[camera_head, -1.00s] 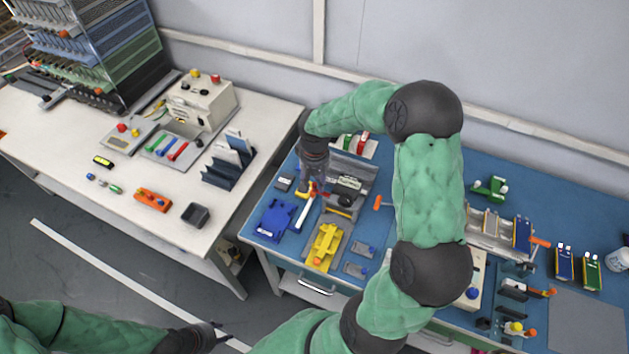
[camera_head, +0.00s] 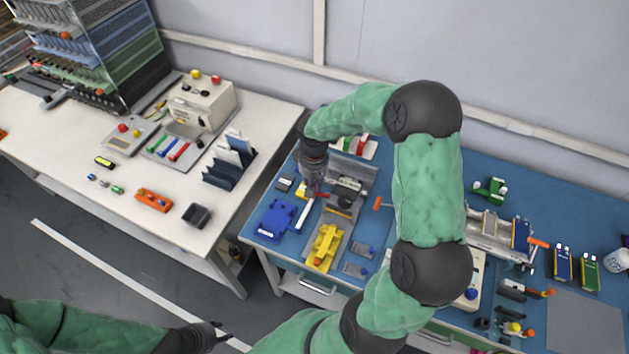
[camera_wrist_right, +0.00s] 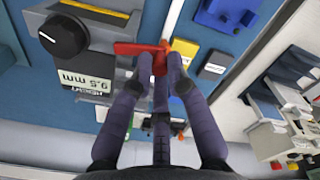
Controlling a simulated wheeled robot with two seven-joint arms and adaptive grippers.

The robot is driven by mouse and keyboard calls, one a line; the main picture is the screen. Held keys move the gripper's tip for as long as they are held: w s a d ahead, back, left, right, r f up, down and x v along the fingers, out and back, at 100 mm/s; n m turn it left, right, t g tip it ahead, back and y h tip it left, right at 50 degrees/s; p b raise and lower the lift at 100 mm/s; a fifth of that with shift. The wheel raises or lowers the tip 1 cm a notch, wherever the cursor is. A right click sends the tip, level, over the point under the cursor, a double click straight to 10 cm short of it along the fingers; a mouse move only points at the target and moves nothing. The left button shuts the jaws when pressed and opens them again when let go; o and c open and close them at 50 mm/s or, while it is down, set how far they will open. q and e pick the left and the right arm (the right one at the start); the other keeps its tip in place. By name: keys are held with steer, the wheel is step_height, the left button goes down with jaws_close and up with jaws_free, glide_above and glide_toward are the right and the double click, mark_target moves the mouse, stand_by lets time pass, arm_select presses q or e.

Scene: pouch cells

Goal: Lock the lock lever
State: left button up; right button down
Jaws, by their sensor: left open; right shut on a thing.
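A red lever (camera_wrist_right: 130,48), which I take to be the lock lever, lies beside the grey block with the black knob (camera_wrist_right: 63,35) in the right wrist view. It also shows as a small red piece (camera_head: 322,195) in the head view. My right gripper (camera_wrist_right: 160,65) is shut on the lever's upright red end, pointing down at it. A long white bar (camera_head: 305,214) runs from near the gripper toward the blue block (camera_head: 275,221). The fingers hide part of the lever and its pivot. My left gripper (camera_head: 218,334) is open and empty, low in the head view, away from both tables.
A yellow fixture (camera_head: 325,246) stands in front of the knob block. Small grey pieces (camera_head: 355,270) lie beside it. A white table (camera_head: 135,225) with an orange part (camera_head: 153,201) is at the left. My right arm covers the blue table's middle.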

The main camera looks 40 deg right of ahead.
steer(key=shift+s+a+n+p, duration=0.25)
steer(key=shift+s+n+p, duration=0.5)
steer(key=shift+n, duration=1.2)
steer(key=shift+s+a+n+p, duration=0.3)
steer(key=shift+s+n+p, duration=0.5)
steer(key=shift+n, duration=1.2)
steer(key=shift+s+a+n+p, duration=0.35)
steer(key=shift+n+p, duration=0.7)
steer(key=shift+n, duration=0.9)
steer(key=shift+s+d, duration=0.1)
steer(key=c, duration=1.2)
jaws_free()
step_height(320, 180, up, 12)
